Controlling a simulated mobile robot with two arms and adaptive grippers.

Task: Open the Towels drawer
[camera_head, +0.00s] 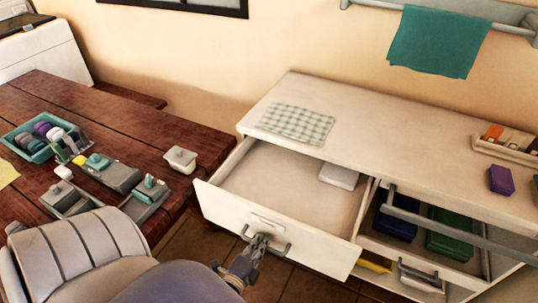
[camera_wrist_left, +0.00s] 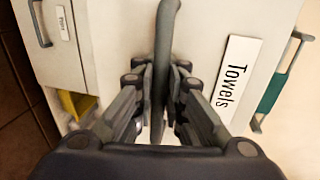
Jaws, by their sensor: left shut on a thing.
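The white Towels drawer (camera_head: 225,208) stands pulled well out of the left end of the cabinet in the head view, and its inside shows. A pale flat block (camera_head: 338,176) lies at its back right. My left gripper (camera_head: 259,242) is at the grey bar handle (camera_head: 280,248) on the drawer front. In the left wrist view my left gripper (camera_wrist_left: 158,110) is shut on the handle (camera_wrist_left: 166,35), beside the "Towels" label (camera_wrist_left: 233,78). My right gripper is not in view.
The white cabinet top (camera_head: 370,145) bears a checked cloth (camera_head: 297,123). Right of the drawer is an open compartment with a blue box (camera_head: 394,224) and a green box (camera_head: 450,236). A wooden table (camera_head: 110,125) with small containers stands at the left.

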